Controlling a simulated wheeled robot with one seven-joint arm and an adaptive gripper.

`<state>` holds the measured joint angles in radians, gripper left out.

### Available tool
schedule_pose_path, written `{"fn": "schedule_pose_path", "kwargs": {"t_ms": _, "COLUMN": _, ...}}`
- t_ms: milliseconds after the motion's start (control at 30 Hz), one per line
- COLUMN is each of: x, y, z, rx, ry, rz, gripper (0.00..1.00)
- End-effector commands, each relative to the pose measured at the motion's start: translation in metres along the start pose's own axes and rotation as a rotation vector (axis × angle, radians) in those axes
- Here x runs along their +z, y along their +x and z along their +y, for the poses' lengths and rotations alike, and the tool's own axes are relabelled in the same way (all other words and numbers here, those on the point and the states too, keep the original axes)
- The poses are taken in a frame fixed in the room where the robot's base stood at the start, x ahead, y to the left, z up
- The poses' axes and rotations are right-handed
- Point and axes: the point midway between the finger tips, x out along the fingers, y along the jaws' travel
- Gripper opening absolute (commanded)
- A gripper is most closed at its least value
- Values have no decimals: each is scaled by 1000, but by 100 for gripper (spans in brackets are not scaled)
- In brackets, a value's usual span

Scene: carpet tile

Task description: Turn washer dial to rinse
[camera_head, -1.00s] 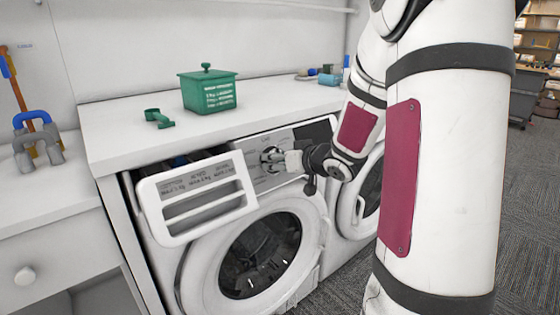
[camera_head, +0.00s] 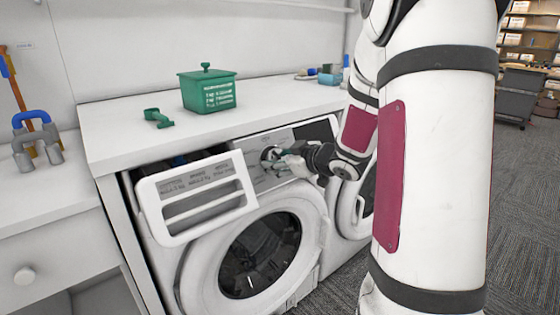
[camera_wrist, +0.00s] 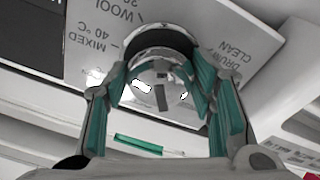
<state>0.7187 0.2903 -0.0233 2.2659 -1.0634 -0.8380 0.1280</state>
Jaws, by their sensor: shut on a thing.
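The washer dial (camera_wrist: 160,72) is a shiny chrome knob with a dark pointer mark, on the washer's grey control panel (camera_wrist: 92,38). My gripper (camera_wrist: 162,88) is shut on the dial, with a teal-padded finger on either side. In the head view, my gripper (camera_head: 284,159) is at the panel and partly covers the dial (camera_head: 268,153). The wrist view shows upside-down labels: WOOL, MIXED 40 °C and DRUM CLEAN. No rinse label can be read.
The washer's detergent drawer (camera_head: 197,193) is pulled out left of the dial. The round door (camera_head: 258,255) is below. A green box (camera_head: 208,91) and a green scoop (camera_head: 158,118) are on the counter (camera_head: 120,128). Another machine (camera_head: 349,208) stands to the right.

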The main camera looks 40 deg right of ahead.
Motion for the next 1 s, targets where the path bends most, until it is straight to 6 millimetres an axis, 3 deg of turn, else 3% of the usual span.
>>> {"fn": "schedule_pose_path", "kwargs": {"t_ms": 400, "x": 1, "y": 0, "z": 0, "rx": -17, "ry": -188, "rz": 8, "gripper": 23}}
{"fn": "schedule_pose_path", "kwargs": {"t_ms": 933, "x": 1, "y": 0, "z": 0, "rx": -20, "ry": -213, "rz": 9, "gripper": 22}}
{"fn": "schedule_pose_path", "kwargs": {"t_ms": 967, "x": 1, "y": 0, "z": 0, "rx": -20, "ry": -213, "rz": 9, "gripper": 55}}
{"fn": "schedule_pose_path", "kwargs": {"t_ms": 1000, "x": 1, "y": 0, "z": 0, "rx": -20, "ry": -212, "rz": 9, "gripper": 64}}
